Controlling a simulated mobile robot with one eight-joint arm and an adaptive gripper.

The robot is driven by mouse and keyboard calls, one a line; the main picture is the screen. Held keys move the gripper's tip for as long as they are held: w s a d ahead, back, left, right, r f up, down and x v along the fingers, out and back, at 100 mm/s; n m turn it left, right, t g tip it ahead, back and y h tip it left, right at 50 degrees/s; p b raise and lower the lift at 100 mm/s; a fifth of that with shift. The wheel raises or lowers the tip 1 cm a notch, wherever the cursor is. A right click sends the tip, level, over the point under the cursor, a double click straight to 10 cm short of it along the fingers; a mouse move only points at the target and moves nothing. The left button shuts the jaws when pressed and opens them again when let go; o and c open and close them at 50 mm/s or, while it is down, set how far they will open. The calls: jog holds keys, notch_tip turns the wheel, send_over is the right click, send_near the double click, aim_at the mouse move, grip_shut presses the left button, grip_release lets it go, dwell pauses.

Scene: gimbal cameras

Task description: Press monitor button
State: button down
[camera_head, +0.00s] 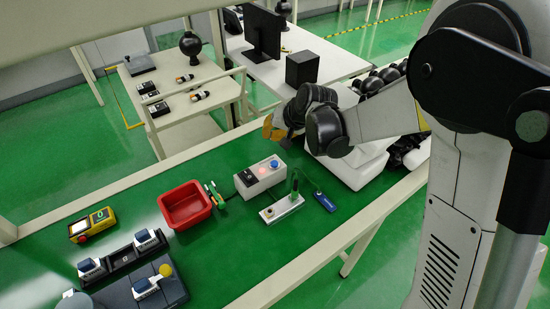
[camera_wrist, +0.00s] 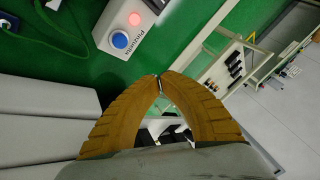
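A white box (camera_head: 260,178) stands on the green bench, with a blue round button (camera_head: 274,164), a red light and a dark panel on its top. In the wrist view the same box (camera_wrist: 112,40) is at the upper left, with its blue button (camera_wrist: 120,40) and glowing red light (camera_wrist: 134,19). My gripper (camera_head: 270,130) is above and behind the box, apart from it. In the wrist view the tan fingers of my gripper (camera_wrist: 160,80) meet at their tips with nothing between them. The button lies up and left of the fingertips there. A black monitor (camera_head: 263,32) stands on a back desk.
A red bin (camera_head: 185,205) and green-handled tools lie left of the box. A white holder (camera_head: 281,208) with an upright green tool and a blue device (camera_head: 325,202) are in front. A yellow meter (camera_head: 92,224) and dark trays (camera_head: 125,262) are at lower left.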

aim_at(272, 162)
jog(key=shift+f, duration=0.1)
notch_tip(272, 162, down, 9)
jog(key=b, duration=0.6)
jog(key=shift+r+b, duration=0.2)
jog(key=shift+b, duration=0.1)
dwell(1.2)
jog(key=shift+f+b, duration=0.4)
jog(key=shift+f+b, duration=0.35)
jog(key=shift+f, duration=0.05)
dwell(0.5)
dwell(0.3)
jog(key=shift+r+p, duration=0.6)
jog(key=shift+r, duration=0.25)
jog(key=shift+r+p, duration=1.75)
jog(key=shift+r, duration=0.8)
